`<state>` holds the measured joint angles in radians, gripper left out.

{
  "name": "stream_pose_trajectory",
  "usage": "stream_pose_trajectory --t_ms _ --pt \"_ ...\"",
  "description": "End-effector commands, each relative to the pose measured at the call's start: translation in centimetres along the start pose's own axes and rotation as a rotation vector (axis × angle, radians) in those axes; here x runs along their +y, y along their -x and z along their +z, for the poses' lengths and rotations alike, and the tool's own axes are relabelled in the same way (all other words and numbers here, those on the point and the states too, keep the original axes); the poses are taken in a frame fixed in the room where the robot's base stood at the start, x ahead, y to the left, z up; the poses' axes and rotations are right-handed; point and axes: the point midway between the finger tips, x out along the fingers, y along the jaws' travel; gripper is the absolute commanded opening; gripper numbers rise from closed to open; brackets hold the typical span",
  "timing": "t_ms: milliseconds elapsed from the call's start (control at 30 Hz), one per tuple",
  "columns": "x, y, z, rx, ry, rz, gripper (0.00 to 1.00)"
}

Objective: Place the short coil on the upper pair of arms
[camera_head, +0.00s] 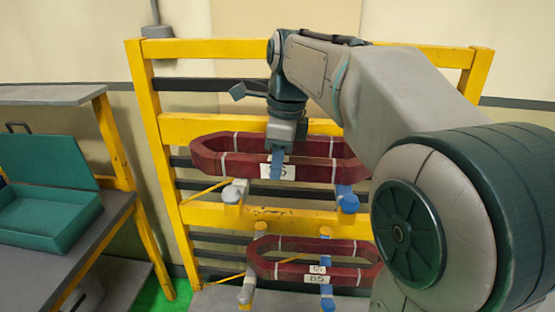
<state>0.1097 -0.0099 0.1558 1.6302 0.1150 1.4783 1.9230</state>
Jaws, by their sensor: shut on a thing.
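My gripper (277,165) points down and is shut on the front side of a dark red, elongated ring-shaped coil (225,165). The gripper partly covers the coil's white label. The coil is roughly level, just above the upper pair of arms, whose left arm (235,191) and right arm (347,199) stick out from the yellow rack with rounded ends. I cannot tell whether the coil touches them. A second red coil (345,277) with white labels sits at the lower pair of arms, with its left arm (247,291) and right arm (327,294).
The yellow rack (150,95) with dark crossbars stands behind the coils. At the left, a grey-topped bench (110,215) carries an open green case (45,225). My arm blocks the view of the rack's right side.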

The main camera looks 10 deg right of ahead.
Motion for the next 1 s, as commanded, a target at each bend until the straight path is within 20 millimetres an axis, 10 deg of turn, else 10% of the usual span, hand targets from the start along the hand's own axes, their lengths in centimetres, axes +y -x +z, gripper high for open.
stream_pose_trajectory --t_ms 300,333,400,1000 --pt "0.0 -0.2 0.0 -0.001 0.001 -0.004 0.00" --pt "0.0 -0.2 0.0 0.000 0.000 0.000 0.33" --pt "0.0 -0.2 0.0 0.000 0.000 0.000 0.46" --pt "-0.1 3.8 0.0 -0.001 0.000 -0.003 0.46"
